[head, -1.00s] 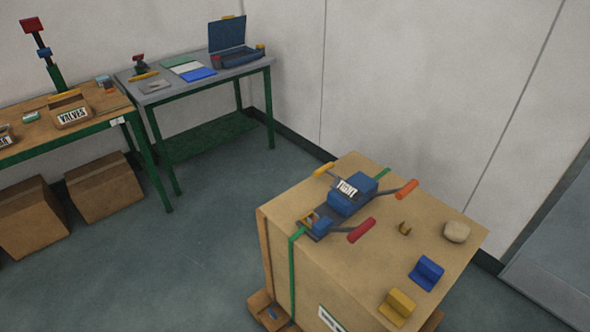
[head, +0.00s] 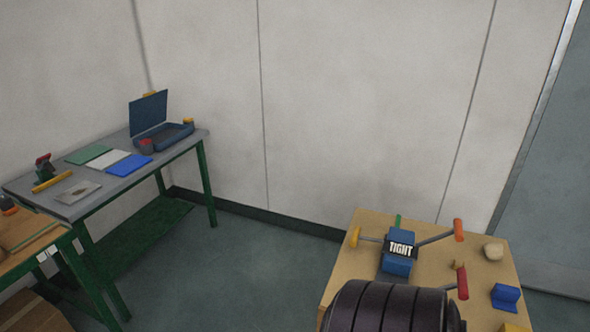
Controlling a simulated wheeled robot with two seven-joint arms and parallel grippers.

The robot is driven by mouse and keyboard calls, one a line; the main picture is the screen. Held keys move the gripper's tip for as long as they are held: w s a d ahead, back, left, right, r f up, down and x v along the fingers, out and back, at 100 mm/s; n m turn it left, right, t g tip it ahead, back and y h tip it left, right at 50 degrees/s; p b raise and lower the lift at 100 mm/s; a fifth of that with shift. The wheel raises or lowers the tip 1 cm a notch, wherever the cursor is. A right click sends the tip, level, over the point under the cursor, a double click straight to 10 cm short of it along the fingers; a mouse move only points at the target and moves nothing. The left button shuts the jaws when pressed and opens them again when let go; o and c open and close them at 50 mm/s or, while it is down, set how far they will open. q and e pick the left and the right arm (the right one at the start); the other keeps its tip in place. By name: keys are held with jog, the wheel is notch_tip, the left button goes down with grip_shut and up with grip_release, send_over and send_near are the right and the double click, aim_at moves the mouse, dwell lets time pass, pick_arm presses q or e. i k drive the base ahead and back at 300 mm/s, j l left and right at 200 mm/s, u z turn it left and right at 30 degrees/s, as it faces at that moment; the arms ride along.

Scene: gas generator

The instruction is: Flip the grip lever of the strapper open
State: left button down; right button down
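One lever ends in an orange grip (head: 458,230) and points up to the right. Another ends in a red grip (head: 462,282), lower on the right. A yellow knob (head: 355,237) sticks out on the left. I cannot tell from its looks which one is the grip lever. A dark ribbed part of my own arm covers the near end of the strapper. Neither gripper is in view.
A blue block (head: 505,297), a beige lump (head: 493,251) and a partly cut-off yellow block (head: 515,327) lie on the carton's right side. A grey table (head: 150,165) with an open blue case (head: 160,130) stands left. Floor between is clear.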

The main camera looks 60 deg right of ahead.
aim_at(356, 235)
jog(key=i+z, duration=0.4)
jog(key=i, duration=0.15)
jog(key=i+j+z, duration=0.25)
jog(key=i+z, duration=0.35)
jog(key=z, duration=0.3)
jog(key=i+z, duration=0.2)
jog(key=z, duration=0.3)
jog(key=i+z, duration=0.15)
jog(key=z, duration=0.3)
jog(key=i+j+z, duration=0.1)
jog(key=z, duration=0.4)
jog(key=i+j+z, duration=0.1)
jog(key=j+z, duration=0.15)
jog(key=z, duration=0.2)
jog(key=i+j+z, duration=0.15)
jog(key=z, duration=0.25)
jog(key=i+j+z, duration=0.2)
jog(key=z, duration=0.2)
jog(key=i+j+z, duration=0.2)
jog(key=z, duration=0.2)
